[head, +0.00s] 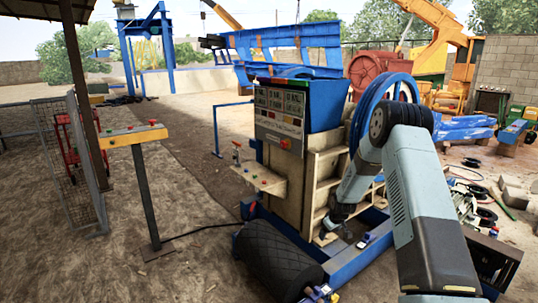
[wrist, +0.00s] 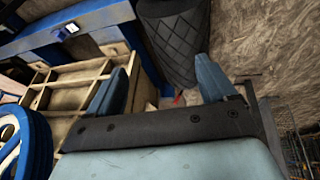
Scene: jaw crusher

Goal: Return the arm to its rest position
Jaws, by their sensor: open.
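My arm reaches in from the lower right of the head view, bends at a high elbow and slopes down to the front of the jaw crusher (head: 325,165). My gripper (head: 333,226) hangs low beside the crusher's ribbed beige side, small and partly dark in that view. In the wrist view my gripper (wrist: 160,88) shows two blue-grey fingers spread apart, with nothing seen between them but ground and machine parts behind. The crusher's ribs (wrist: 65,85) lie behind the left finger, and a black patterned roller (wrist: 175,40) lies beyond the fingertips.
A blue flywheel (head: 385,95) stands close to my elbow. A control panel (head: 280,115) and button shelf (head: 258,178) are on the crusher. A yellow-topped button post (head: 138,140) stands at left beside a mesh fence (head: 75,165). Open dirt lies between post and crusher.

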